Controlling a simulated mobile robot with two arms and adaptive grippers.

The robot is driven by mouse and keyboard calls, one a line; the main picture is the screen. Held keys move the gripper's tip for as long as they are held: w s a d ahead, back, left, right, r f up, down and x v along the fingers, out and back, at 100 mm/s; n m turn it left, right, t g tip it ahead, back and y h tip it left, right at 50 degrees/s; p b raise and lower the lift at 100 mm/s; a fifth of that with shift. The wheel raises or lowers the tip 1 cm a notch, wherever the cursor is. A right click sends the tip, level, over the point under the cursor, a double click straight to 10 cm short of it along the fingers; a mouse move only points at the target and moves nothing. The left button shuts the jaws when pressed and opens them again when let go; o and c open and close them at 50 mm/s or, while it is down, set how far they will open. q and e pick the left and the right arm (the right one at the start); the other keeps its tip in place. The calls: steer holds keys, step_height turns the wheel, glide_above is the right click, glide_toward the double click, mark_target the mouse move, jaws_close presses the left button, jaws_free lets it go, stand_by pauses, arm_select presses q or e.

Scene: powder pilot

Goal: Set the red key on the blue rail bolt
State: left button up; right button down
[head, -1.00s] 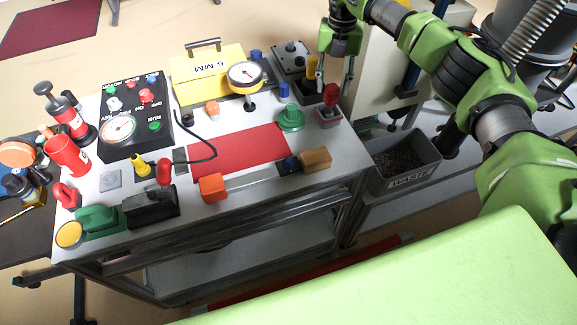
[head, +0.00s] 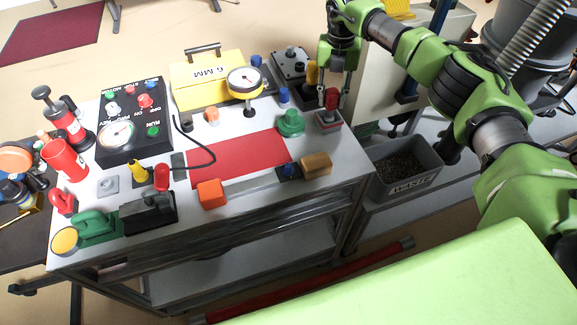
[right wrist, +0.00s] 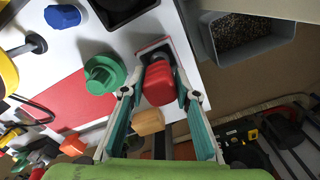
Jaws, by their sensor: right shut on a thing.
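The red key (head: 332,98) stands upright in a small grey, red-rimmed holder (head: 328,119) at the right end of the bench. My right gripper (head: 333,101) points down with its fingers on both sides of the key, shut on it. In the right wrist view, the key's red head (right wrist: 158,84) shows between the fingertips (right wrist: 157,92); its lower end is hidden. My left gripper is out of view.
A green knob (head: 291,124) stands left of the holder, by a red mat (head: 238,160). An orange block (head: 211,194) sits at the rail's left end. A yellow box (head: 200,88) and dial gauge (head: 245,84) are behind.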

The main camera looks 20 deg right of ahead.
steer(key=shift+r+p, duration=1.55)
steer(key=shift+r, duration=0.9)
steer(key=shift+s+a+r+p, duration=0.25)
steer(key=shift+s+a+p, duration=0.2)
steer(key=shift+p, duration=0.25)
steer(key=s+a+m+p, duration=0.5)
steer(key=s+a, duration=0.8)
steer(key=a, duration=0.3)
steer(key=shift+m+p, duration=0.35)
steer(key=shift+m, duration=0.55)
steer(key=shift+s+a, duration=0.1)
steer(key=shift+s, duration=0.05)
